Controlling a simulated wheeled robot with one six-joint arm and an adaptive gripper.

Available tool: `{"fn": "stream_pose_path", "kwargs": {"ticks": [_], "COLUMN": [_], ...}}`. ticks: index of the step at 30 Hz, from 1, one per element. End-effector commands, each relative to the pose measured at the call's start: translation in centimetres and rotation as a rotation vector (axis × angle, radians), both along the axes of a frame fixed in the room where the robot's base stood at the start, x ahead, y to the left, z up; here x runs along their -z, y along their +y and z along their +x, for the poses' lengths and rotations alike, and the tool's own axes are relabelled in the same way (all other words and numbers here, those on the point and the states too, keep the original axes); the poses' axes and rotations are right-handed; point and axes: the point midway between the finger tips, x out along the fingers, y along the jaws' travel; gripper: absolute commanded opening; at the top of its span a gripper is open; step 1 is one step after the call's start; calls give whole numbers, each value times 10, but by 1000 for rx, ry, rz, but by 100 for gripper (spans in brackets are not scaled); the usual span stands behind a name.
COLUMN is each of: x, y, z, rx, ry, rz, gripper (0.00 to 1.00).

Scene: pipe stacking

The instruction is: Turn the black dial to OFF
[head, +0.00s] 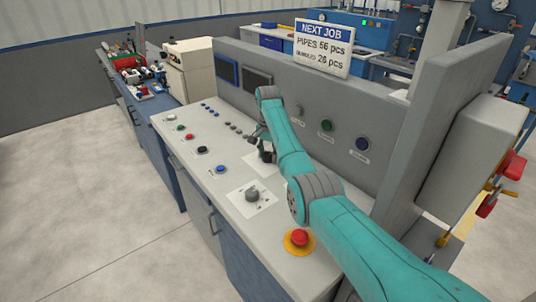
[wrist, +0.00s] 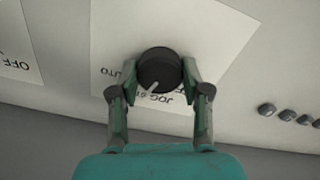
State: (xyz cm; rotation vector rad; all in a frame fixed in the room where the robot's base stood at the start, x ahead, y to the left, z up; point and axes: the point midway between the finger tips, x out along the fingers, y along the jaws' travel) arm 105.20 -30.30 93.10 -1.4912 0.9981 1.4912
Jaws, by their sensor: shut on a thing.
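The black dial (wrist: 158,70) sits on a white label plate (wrist: 205,30) in the wrist view. My gripper (wrist: 158,76) is shut on it, one finger on each side. The dial's pale pointer mark points to the lower left of that view, between the upside-down labels AUTO and JOG. A label partly covered by the right finger seems to read OFF.
A grey dial (head: 252,195) on its own white plate stands nearer on the panel. A red emergency button (head: 299,238) is at the near end. Several coloured buttons line the left side. An upright grey wall (head: 300,105) with screens rises behind.

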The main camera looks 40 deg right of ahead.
Motion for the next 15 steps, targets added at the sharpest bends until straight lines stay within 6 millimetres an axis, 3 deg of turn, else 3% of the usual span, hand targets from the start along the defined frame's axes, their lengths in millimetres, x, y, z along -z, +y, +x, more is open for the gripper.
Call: {"fn": "stream_pose_path", "kwargs": {"ticks": [15], "x": [0], "y": [0], "z": [0], "rx": [-359], "ry": [0], "rz": [0], "gripper": [12]}}
